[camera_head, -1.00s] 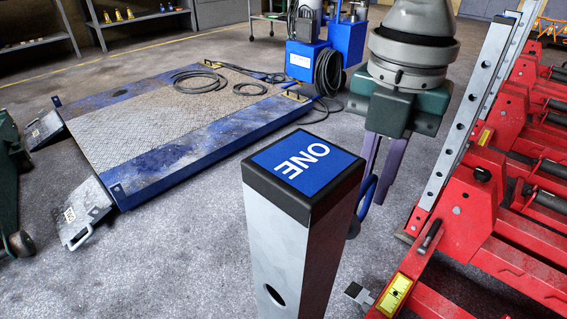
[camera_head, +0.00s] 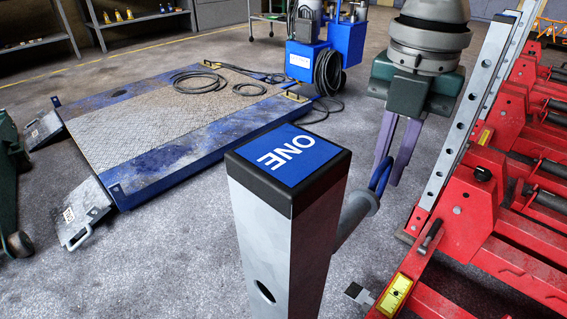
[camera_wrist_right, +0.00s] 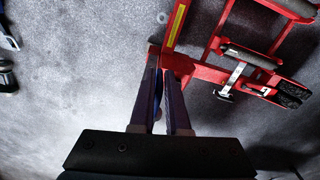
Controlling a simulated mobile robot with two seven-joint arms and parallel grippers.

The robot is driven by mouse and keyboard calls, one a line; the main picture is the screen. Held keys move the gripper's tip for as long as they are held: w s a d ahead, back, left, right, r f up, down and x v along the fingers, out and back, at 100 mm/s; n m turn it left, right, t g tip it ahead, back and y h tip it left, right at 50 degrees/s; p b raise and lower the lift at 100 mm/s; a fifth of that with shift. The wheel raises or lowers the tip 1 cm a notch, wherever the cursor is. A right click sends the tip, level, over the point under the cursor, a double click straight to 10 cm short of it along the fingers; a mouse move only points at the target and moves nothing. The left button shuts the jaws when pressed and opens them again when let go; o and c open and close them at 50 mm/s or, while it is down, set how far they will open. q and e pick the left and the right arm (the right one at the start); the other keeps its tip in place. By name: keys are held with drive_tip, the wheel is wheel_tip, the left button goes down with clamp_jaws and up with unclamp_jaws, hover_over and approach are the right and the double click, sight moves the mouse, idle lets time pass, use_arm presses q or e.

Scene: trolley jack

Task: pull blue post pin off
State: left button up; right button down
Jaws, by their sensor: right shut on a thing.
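The post (camera_head: 275,235) is a grey square column with a black cap and a blue top label (camera_head: 288,158) reading "ONE". A hole shows low on its front face. The blue post pin has a blue ring handle (camera_head: 381,177) and a grey shaft (camera_head: 354,212) that runs behind the post's right side. Whether its far end is inside the post is hidden. My right gripper (camera_head: 393,172) points down and is shut on the ring, right of the post. In the right wrist view a strip of blue shows between its fingers (camera_wrist_right: 163,80). My left gripper is not in view.
A red lift frame (camera_head: 470,225) with an upright perforated rail (camera_head: 470,120) stands close to the right of my right gripper. A blue platform (camera_head: 185,130) with cables lies at the back left. Grey floor is clear left of the post.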

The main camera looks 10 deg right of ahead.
drive_tip(key=shift+w+d+r+p, duration=0.5)
drive_tip(key=shift+w+d+r, duration=0.5)
drive_tip(key=shift+d, duration=0.15)
